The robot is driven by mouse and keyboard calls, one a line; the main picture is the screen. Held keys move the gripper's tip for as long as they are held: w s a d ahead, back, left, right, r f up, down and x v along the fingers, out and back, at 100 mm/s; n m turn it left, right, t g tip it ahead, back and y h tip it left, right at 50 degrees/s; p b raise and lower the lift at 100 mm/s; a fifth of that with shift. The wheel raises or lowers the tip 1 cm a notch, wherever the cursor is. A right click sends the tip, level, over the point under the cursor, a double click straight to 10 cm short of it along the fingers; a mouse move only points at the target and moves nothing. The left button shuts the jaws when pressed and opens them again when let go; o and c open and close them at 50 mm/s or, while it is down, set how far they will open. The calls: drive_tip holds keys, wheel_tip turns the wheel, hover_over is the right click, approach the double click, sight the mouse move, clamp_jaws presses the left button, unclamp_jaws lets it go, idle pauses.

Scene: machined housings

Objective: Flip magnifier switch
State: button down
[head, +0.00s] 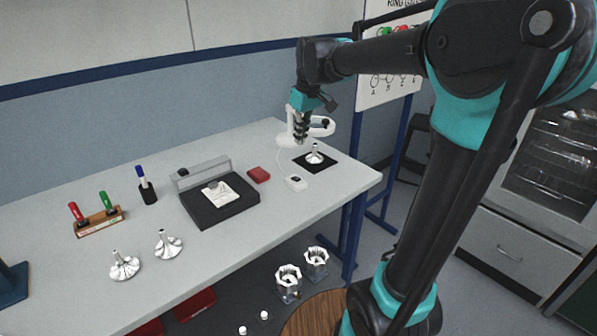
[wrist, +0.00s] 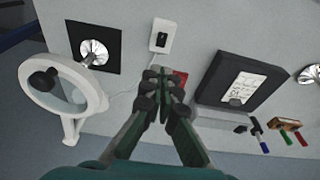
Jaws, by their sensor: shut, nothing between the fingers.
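The white ring magnifier (head: 329,130) stands at the back right of the table; its ring also shows at left in the wrist view (wrist: 98,98). A small white switch box (head: 296,183) with a dark switch lies in front of it, joined by a thin cord. The box shows at the top middle of the wrist view (wrist: 160,48). Which way the switch is set is too small to tell. My gripper (head: 303,138) is shut and empty, beside the magnifier and above the table, apart from the box. In the wrist view its fingertips (wrist: 157,73) show below the box.
A silver part (head: 314,156) sits on a black mat (head: 326,165) right of the box. A red block (head: 259,174) and a black tray (head: 213,214) with a paper are to the left. Marker holders and two silver parts stand farther left.

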hover_over(299, 182)
drive_tip(key=f, duration=1.2)
drive_tip(key=shift+w+a+f, duration=0.1)
drive_tip(key=shift+w+f, duration=0.05)
drive_tip(key=shift+w, duration=0.05)
drive_tip(key=shift+f, duration=0.4)
drive_tip(key=shift+s, duration=0.1)
drive_tip(key=shift+s+d+f+t+y, duration=0.35)
drive_tip(key=shift+f+t+y, duration=0.25)
drive_tip(key=shift+t, duration=0.1)
drive_tip(key=shift+s+d+f+t+y, duration=0.1)
drive_tip(key=shift+s+t+y, duration=0.15)
drive_tip(key=shift+t+y, duration=0.5)
drive_tip(key=shift+s+f, duration=0.1)
drive_tip(key=shift+f, duration=0.1)
